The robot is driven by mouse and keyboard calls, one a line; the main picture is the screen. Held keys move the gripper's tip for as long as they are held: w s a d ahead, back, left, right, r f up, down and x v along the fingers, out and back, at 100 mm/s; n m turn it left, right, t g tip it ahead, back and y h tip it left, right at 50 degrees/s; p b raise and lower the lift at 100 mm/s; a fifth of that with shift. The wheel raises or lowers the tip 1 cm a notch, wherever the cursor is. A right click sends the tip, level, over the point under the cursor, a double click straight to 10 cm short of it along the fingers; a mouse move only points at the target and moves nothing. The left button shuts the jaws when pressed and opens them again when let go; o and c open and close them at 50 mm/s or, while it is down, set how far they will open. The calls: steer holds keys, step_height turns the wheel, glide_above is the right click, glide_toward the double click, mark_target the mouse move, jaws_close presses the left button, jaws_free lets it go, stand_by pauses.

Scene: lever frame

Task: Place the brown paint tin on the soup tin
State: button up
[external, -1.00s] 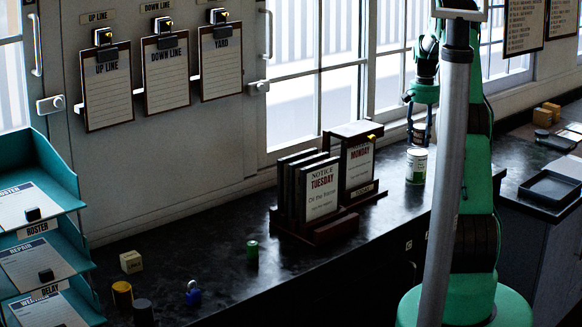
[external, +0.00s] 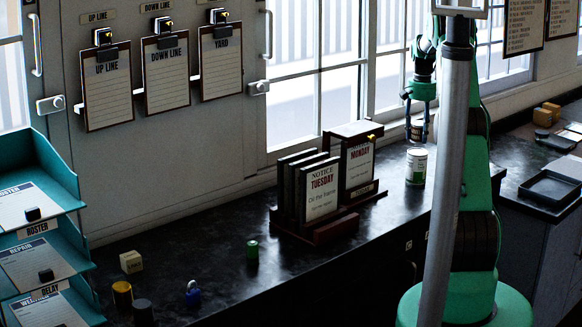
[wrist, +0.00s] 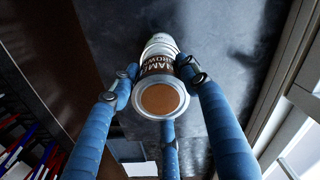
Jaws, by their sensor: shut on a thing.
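The brown paint tin (wrist: 159,98) is held between the blue fingers of my gripper (wrist: 163,80), its round brown end facing the wrist camera. Part of its dark label shows lettering ending in "ROW". In the external view the tin (external: 417,131) hangs between my fingertips. The soup tin (external: 416,168), white with a green label, stands upright on the dark counter just below it. A small gap seems to separate them. In the wrist view a white tin top (wrist: 160,43), likely the soup tin, shows past the held tin and is partly hidden by it.
The notice rack (external: 330,190) stands left of the soup tin. A small green tin (external: 252,252), a blue padlock (external: 193,293) and other small items sit farther left on the counter. A black tray (external: 550,188) lies to the right. The window is behind the soup tin.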

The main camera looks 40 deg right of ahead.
mark_target(418, 141)
steer(key=shift+w+d+f, duration=0.1)
steer(key=shift+d+f, duration=0.05)
steer(key=shift+f, duration=1.6)
steer(key=shift+f, duration=0.1)
steer(key=o, duration=1.3)
step_height(418, 141, up, 12)
steer(key=shift+f, duration=0.1)
steer(key=shift+r, duration=0.2)
